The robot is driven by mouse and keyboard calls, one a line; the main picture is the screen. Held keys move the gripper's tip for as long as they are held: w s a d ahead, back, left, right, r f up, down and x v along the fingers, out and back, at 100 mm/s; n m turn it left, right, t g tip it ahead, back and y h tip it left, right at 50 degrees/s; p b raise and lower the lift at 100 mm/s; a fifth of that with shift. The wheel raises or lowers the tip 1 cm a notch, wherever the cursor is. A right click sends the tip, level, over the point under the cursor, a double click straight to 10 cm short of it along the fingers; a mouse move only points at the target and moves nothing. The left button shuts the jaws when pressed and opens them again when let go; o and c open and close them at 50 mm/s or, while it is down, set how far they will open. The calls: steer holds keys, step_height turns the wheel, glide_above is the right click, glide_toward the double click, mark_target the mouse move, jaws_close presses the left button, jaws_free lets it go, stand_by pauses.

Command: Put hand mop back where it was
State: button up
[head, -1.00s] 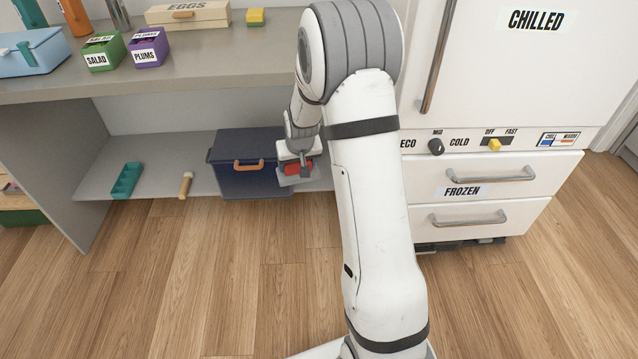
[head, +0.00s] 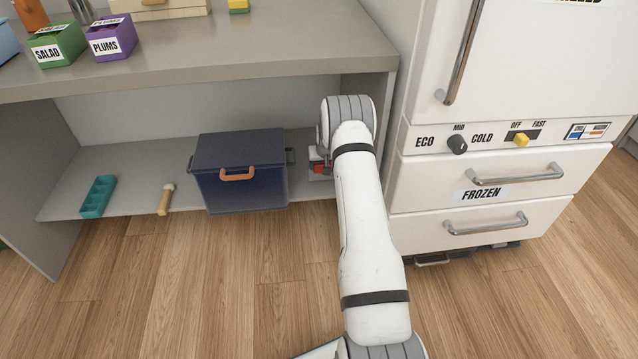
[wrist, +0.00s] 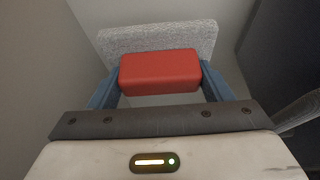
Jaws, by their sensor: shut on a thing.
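The hand mop's red grip (wrist: 160,72) sits between the two blue-grey fingers of my gripper (wrist: 162,82) in the wrist view, with its pale grey fluffy pad (wrist: 155,38) beyond it. My gripper is shut on the hand mop. In the head view the red of the hand mop (head: 318,167) shows low on the shelf, just right of the dark blue box. My gripper (head: 320,163) there is mostly hidden by my own arm. I cannot tell whether the pad touches the shelf.
The dark blue box (head: 240,180) with an orange handle stands close left of my gripper. A wooden-handled tool (head: 165,200) and a teal tray (head: 98,197) lie farther left on the lower shelf (head: 135,185). The countertop (head: 200,55) is overhead; the white fridge (head: 490,185) is right.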

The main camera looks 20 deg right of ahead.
steer(key=f, duration=0.2)
steer(key=f+b, duration=0.1)
steer(key=f, duration=0.2)
steer(key=f+b, duration=0.1)
steer(key=f, duration=0.1)
steer(key=shift+w+a+f, duration=0.1)
steer(key=shift+a+f, duration=0.1)
steer(key=shift+a, duration=0.1)
steer(key=shift+f, duration=0.15)
steer(key=o, duration=0.9)
steer(key=shift+b, duration=0.3)
